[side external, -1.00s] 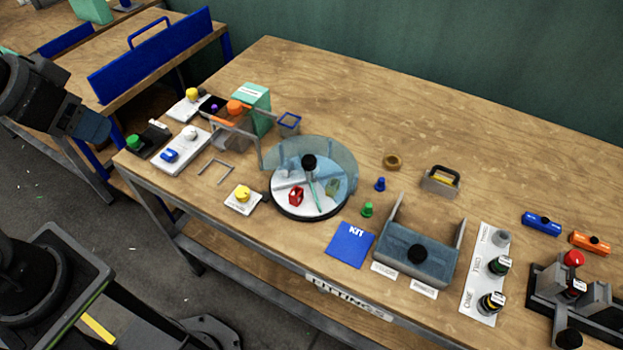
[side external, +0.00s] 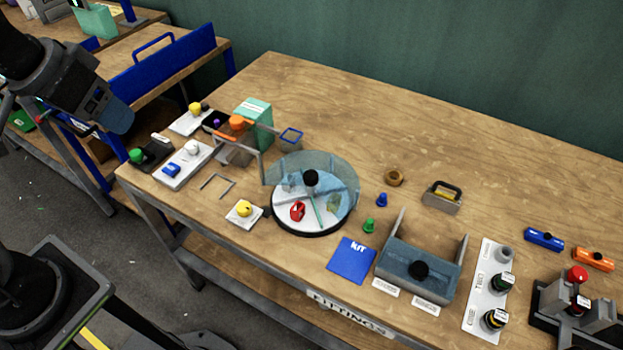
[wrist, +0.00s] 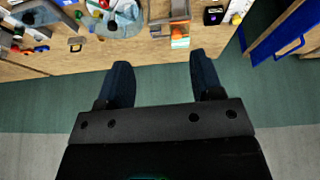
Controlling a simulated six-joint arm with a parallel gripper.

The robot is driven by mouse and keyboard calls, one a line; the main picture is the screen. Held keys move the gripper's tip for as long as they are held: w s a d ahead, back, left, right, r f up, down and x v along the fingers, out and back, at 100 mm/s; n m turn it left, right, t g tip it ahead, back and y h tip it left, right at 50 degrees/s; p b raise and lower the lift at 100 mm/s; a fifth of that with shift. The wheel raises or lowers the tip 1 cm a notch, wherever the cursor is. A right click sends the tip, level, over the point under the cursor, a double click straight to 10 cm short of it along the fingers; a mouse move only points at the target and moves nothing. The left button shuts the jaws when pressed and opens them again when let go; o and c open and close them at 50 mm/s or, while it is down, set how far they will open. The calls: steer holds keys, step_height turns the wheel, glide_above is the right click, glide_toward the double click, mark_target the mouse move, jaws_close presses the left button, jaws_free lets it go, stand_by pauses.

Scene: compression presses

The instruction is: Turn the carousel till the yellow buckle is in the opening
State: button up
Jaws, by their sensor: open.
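The carousel (side external: 287,220) is a round white disc under a clear bluish cover, with a black knob (side external: 311,178) on top and thin upright dividers. A red piece (side external: 297,211) shows vividly at its front left. A dull yellow-green piece (side external: 333,201) shows through the tinted cover at the right; I cannot tell if it is the yellow buckle. The carousel also shows at the top of the wrist view (wrist: 118,24). My gripper (wrist: 161,73) is open and empty, away from the table; its end is at upper left in the side view (side external: 118,116).
The table's back is clear.

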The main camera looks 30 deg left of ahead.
steer(key=w+d+r+g, duration=0.15)
steer(key=w+d, duration=0.25)
steer(key=w, duration=0.5)
steer(key=n+g, duration=0.3)
steer(key=g, duration=0.1)
glide_above(311, 175)
step_height(311, 175, down, 13)
steer(key=shift+t, duration=0.25)
step_height(311, 175, down, 14)
steer(key=shift+f, duration=0.1)
steer(key=shift+c, duration=0.3)
jaws_close()
